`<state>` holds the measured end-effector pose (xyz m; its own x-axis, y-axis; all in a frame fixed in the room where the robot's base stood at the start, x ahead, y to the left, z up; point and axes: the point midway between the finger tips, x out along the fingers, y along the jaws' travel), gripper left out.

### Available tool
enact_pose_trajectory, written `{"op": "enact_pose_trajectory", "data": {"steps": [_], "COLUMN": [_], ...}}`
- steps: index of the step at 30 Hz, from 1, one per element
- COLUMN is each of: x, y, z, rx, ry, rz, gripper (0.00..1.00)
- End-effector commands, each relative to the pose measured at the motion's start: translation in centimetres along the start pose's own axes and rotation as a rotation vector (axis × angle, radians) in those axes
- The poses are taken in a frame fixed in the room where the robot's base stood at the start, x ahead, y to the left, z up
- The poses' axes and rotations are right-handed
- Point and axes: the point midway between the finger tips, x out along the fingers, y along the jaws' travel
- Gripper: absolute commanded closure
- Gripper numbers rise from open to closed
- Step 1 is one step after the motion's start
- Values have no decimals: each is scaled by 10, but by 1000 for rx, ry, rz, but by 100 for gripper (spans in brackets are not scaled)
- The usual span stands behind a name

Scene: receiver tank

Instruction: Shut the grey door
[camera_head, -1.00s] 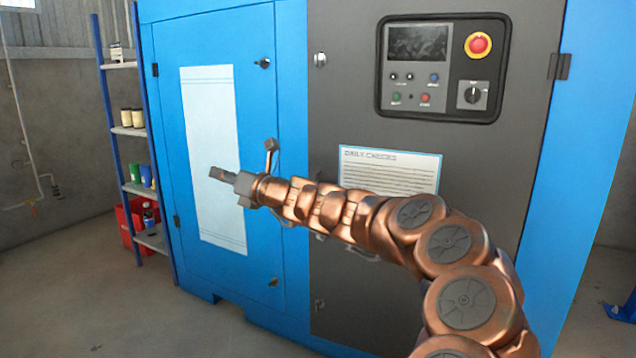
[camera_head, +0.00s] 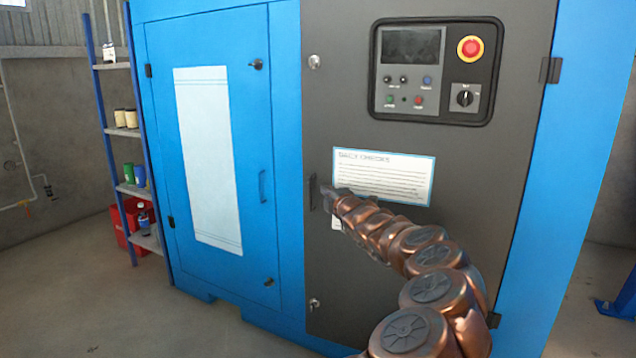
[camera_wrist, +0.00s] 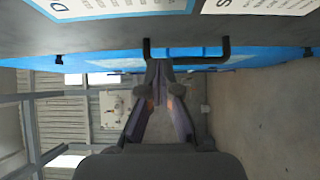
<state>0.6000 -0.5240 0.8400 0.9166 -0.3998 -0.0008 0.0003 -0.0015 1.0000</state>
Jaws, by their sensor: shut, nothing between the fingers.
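The grey door (camera_head: 350,262) is the right-hand front panel of the blue cabinet, with its hinge on its right edge. Its left edge looks about level with the blue front; I cannot tell whether a small gap remains. Its dark bar handle (camera_head: 312,192) is near the left edge, and also shows in the wrist view (camera_wrist: 190,60). My gripper (camera_head: 327,191) is shut and empty, just right of the handle and close to the door face. In the wrist view its fingertips (camera_wrist: 160,68) overlap the handle; whether they touch it is unclear.
The blue door (camera_head: 255,130) to the left is closed, with its own handle. A control panel (camera_head: 437,118) and a check sheet (camera_head: 383,190) are on the grey door. A shelf rack (camera_head: 127,132) stands far left. Floor (camera_head: 120,310) in front is clear.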

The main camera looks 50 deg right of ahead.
Motion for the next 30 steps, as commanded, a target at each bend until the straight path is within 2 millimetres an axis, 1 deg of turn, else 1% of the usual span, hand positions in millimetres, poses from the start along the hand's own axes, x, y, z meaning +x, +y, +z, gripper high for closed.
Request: {"op": "enact_pose_trajectory", "data": {"steps": [9,16,18,24,30], "x": [25,42,47,59,65], "y": [-3,-1,-2,0,-1], "z": [1,-2,0,1,-1], "rx": [-4,-5,-4,-3,-1], "ry": [-2,3,-1,-2,1], "rz": [-4,-1,-1,0,-1], "gripper": [100,100,100,100,100]}}
